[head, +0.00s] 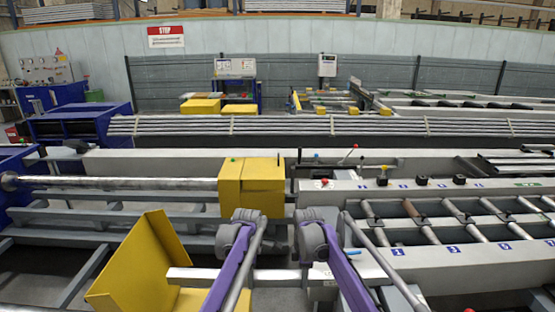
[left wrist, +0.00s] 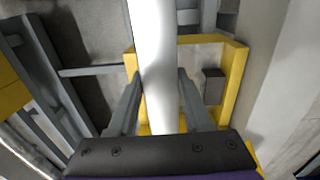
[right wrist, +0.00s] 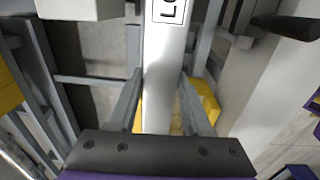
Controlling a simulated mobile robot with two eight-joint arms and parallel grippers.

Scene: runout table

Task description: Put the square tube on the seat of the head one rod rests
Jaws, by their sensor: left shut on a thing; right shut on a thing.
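The square tube (head: 277,275) is a pale, straight bar lying crosswise in the lower middle of the head view. It runs up the middle of the left wrist view (left wrist: 157,70) and the right wrist view (right wrist: 166,75). My left gripper (head: 242,238) and my right gripper (head: 315,240) are both shut on it, side by side, fingers on either side of the bar. Their fingertips are hidden in the head view. A white label with a dark character shows along the tube's line in the right wrist view. I cannot tell which rest seat is the head one.
A yellow open guard (head: 140,268) stands at lower left, near the tube's left end. A yellow block (head: 250,187) and a long steel bar (head: 120,183) lie behind. A grey roller bed (head: 440,262) with numbered labels fills the right side.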

